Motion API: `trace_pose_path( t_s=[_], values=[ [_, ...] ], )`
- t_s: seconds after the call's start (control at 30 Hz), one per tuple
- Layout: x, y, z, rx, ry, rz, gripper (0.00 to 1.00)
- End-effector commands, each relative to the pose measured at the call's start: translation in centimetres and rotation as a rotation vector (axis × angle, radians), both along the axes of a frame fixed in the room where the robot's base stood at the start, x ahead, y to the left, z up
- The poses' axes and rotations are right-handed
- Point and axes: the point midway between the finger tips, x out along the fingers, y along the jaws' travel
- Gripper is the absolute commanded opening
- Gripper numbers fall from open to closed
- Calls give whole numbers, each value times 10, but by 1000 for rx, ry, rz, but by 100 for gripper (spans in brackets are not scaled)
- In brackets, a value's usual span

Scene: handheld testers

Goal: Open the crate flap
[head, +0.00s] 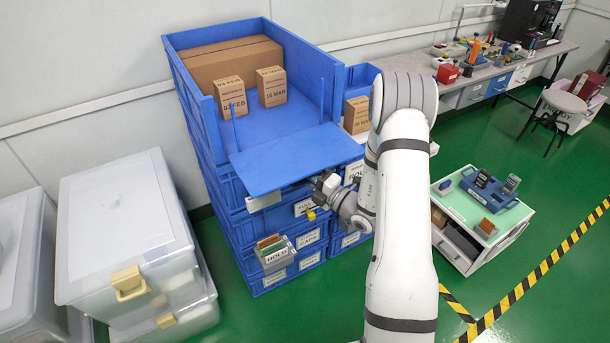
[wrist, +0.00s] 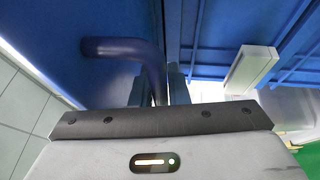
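The crate flap (head: 290,158) is a flat blue panel on the front of the top blue crate (head: 205,105). It is folded outward and down, close to level, and sticks out in front of the crate. My gripper (head: 322,190) is at the flap's front right edge, low beside it. In the wrist view, a dark blue bent handle (wrist: 125,48) runs down between the fingers of my gripper (wrist: 158,88), with a finger close against each side. The handle's lower end is hidden by the gripper body. The head view does not show the handle clearly.
Cartons (head: 271,87) stand inside the crate. A grey holder with coloured items (head: 275,252) is at the lower stack's front. Clear bins (head: 125,225) stand at left. A low white cabinet (head: 455,205) is at right. Green floor is free beyond it.

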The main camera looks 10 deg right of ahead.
Motion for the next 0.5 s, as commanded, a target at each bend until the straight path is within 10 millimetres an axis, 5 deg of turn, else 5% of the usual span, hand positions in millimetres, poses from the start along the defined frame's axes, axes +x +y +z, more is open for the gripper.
trace_pose_path(
  t_s=[0.17, 0.5],
  values=[
    [0, 0, 0, 0, 0, 0, 0],
    [0, -1, 0, -1, 1, -1, 0]
  ],
)
